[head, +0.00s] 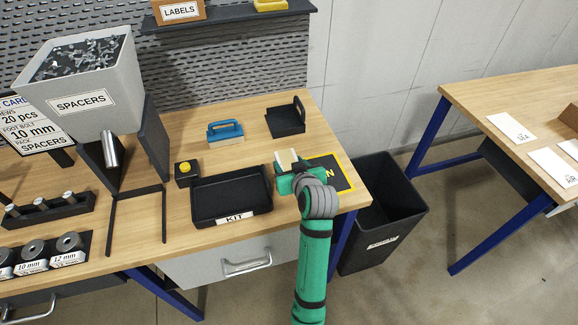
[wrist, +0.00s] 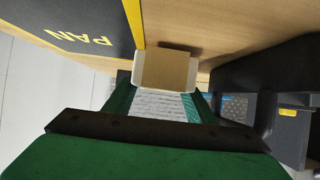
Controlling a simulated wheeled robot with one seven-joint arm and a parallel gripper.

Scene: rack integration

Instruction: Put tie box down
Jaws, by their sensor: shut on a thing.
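My gripper (head: 290,168) is over the right part of the wooden bench, between the black KIT tray (head: 232,196) and the black mat with a yellow edge (head: 332,172). It is shut on the tie box, a small pale box (head: 286,158), partly hidden by the gripper in the head view. In the wrist view the box shows a brown cardboard face (wrist: 165,70) with white edges, between the green fingers (wrist: 165,98). A lined white surface shows below that face. I cannot tell whether the box touches the bench.
A blue-handled block (head: 225,134) and a black holder (head: 286,120) stand behind the tray. A yellow-topped button box (head: 185,173) is left of it. A dark bin (head: 385,215) stands beyond the bench's right edge. Bare bench lies behind the gripper.

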